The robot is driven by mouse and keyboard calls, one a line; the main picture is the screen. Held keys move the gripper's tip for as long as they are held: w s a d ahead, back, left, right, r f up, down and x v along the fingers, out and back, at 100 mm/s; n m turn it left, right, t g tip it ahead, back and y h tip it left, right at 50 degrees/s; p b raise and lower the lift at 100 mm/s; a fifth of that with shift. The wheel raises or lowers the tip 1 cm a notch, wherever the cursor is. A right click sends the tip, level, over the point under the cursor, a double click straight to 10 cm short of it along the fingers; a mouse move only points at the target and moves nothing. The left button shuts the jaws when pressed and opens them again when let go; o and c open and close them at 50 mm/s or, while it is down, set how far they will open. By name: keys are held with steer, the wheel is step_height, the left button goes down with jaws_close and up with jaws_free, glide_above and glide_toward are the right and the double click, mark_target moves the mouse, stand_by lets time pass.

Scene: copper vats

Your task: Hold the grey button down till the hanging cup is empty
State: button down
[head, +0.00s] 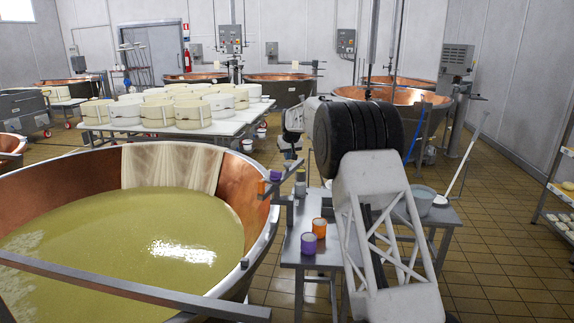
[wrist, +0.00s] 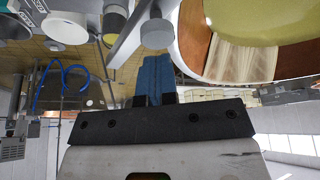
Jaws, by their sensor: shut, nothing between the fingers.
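In the wrist view, my gripper (wrist: 156,62) shows as blue fingers close together, with nothing between them. A round grey piece (wrist: 157,34), which looks like the grey button, sits right at the fingertips in that picture. I cannot tell whether they touch it or whether it is pressed. A dark cylinder with a yellowish end (wrist: 115,22) is left of it; I cannot tell whether this is the hanging cup. My arm hides much of that area, and the cup's contents do not show.
The copper vat (head: 262,215) of yellow-green liquid fills the left. A small metal table (head: 293,248) carries an orange cup (head: 319,227) and a purple cup (head: 308,243). A grey bowl (head: 418,196) stands on the right. Cheese moulds (head: 190,112) cover a table behind.

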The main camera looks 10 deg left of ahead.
mark_target(287, 163)
steer(key=shift+f, duration=1.55)
stand_by(1.5)
steer(key=shift+r, duration=0.1)
stand_by(1.0)
steer(key=shift+r, duration=3.45)
